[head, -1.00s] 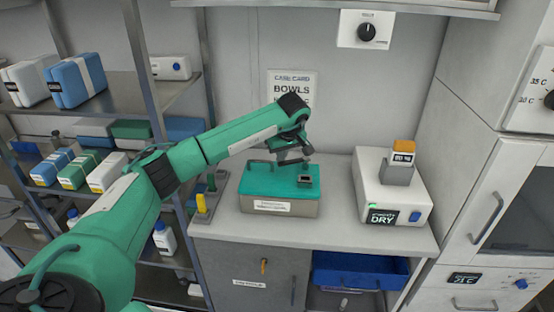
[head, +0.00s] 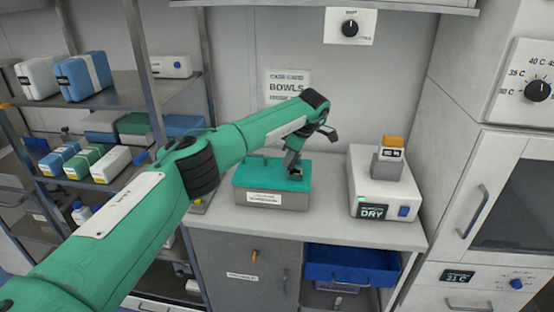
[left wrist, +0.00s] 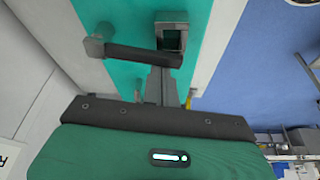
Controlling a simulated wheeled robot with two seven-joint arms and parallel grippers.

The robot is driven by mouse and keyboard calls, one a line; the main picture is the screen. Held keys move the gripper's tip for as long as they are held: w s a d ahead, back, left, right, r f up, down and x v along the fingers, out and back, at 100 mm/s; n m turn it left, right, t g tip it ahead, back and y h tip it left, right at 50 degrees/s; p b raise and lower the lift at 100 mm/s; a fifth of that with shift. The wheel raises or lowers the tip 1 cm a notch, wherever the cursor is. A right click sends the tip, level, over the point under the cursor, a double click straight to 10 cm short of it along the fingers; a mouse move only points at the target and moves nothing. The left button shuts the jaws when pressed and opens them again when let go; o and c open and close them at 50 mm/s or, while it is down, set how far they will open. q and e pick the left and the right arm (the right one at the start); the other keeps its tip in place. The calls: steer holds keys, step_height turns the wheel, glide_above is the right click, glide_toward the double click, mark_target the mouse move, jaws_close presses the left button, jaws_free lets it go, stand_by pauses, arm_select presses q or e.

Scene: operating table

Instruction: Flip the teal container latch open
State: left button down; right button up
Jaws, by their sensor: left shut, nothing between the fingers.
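The teal-lidded container (head: 243,178) stands on the counter, with its lid closed and a label on its front. A small dark square latch (head: 297,172) sits near the right end of the lid; it also shows as a grey square frame in the left wrist view (left wrist: 171,36). My left gripper (head: 290,164) is shut and empty, pointing down right at the latch. In the left wrist view its fingers (left wrist: 161,84) are just below the latch; I cannot tell if they touch. A dark bar (left wrist: 140,53) crosses above the lid there. My right gripper is not in view.
A white device (head: 378,190) marked DRY stands right of the container, with an orange-topped block (head: 391,150) on it. A blue open bin (head: 350,265) sits below the counter. Shelves with boxes are at left. The counter (head: 335,222) is clear between container and device.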

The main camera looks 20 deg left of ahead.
arm_select(q)
steer(key=shift+a, duration=0.1)
steer(key=shift+w+a, duration=0.15)
steer(key=shift+w, duration=0.5)
steer(key=shift+w+a, duration=0.15)
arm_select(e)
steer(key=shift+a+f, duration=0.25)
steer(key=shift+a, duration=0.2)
